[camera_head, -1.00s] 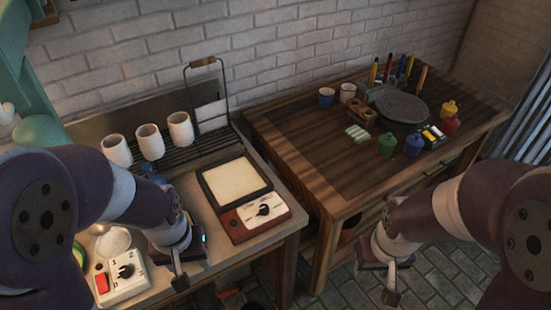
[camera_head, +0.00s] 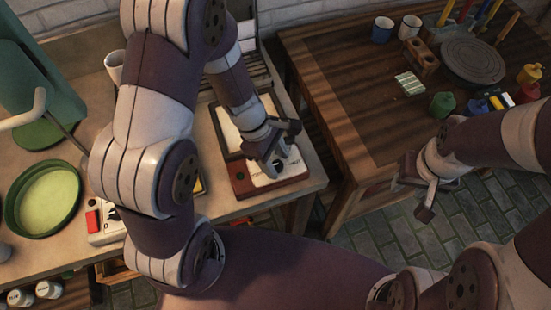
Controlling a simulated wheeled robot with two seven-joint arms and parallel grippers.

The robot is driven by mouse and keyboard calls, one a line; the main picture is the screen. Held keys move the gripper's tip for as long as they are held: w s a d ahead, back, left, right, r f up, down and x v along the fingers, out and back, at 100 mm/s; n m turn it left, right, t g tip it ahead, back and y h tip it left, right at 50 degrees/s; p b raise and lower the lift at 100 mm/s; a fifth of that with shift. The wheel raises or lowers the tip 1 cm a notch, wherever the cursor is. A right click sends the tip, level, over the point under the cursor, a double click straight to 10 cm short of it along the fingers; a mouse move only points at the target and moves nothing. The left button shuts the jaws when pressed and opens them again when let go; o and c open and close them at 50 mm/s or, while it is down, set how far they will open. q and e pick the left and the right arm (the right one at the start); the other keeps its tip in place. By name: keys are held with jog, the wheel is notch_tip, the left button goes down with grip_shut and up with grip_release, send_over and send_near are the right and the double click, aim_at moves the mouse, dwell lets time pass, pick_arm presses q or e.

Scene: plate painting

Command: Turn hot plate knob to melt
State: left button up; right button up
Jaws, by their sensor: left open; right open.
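The hot plate (camera_head: 239,183) is a reddish-brown box on the counter, with a pale plate area at the back and a white dial panel (camera_head: 293,171) at the front. My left gripper (camera_head: 281,150) is open and is over the dial panel, at the knob. The gripper largely hides the knob, so I cannot tell its setting or whether the fingers touch it. My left arm covers part of the pale plate. My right gripper (camera_head: 424,192) is open and empty, in front of the wooden table.
A control box with a red switch (camera_head: 93,220) is partly hidden behind my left arm. A green round dish (camera_head: 45,198) is at the left. The wooden table (camera_head: 345,100) holds cups, a grey turntable (camera_head: 472,62) and coloured pots.

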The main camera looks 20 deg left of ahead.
pick_arm(q)
jog(key=shift+s+r, duration=0.1)
jog(key=shift+s, duration=0.1)
jog(key=shift+w, duration=0.1)
grip_shut()
